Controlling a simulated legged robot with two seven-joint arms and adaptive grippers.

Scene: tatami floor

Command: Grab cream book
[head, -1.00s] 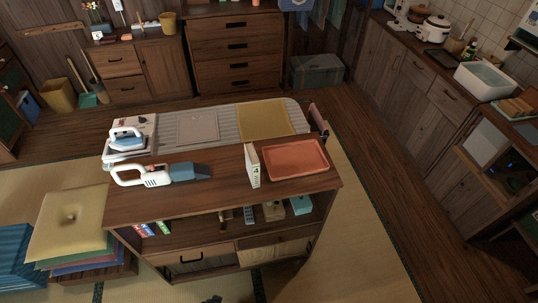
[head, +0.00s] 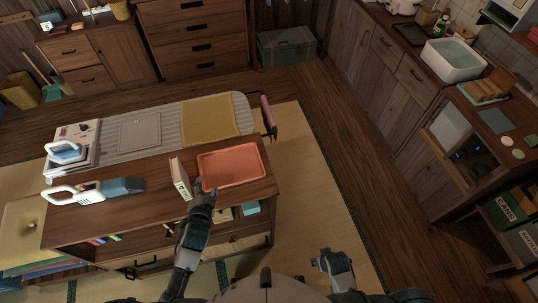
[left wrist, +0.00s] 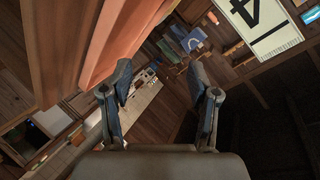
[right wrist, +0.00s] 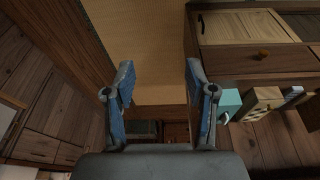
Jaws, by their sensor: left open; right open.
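The cream book (head: 180,178) stands upright on the wooden cabinet top, just left of the orange tray, with a dark number on its spine. It also shows in the left wrist view (left wrist: 262,24) at the upper right, outside the fingers. My left gripper (head: 204,190) is open and empty at the cabinet's front edge, just right of the book and in front of the tray. In the left wrist view (left wrist: 159,72) nothing lies between its fingers. My right gripper (head: 328,259) is open and empty to the right of the cabinet, low in the head view.
The orange tray (head: 231,167) is close beside the book and the left gripper. An ironing board (head: 168,117) with an iron (head: 66,151) is behind. Tatami floor right of the cabinet is free.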

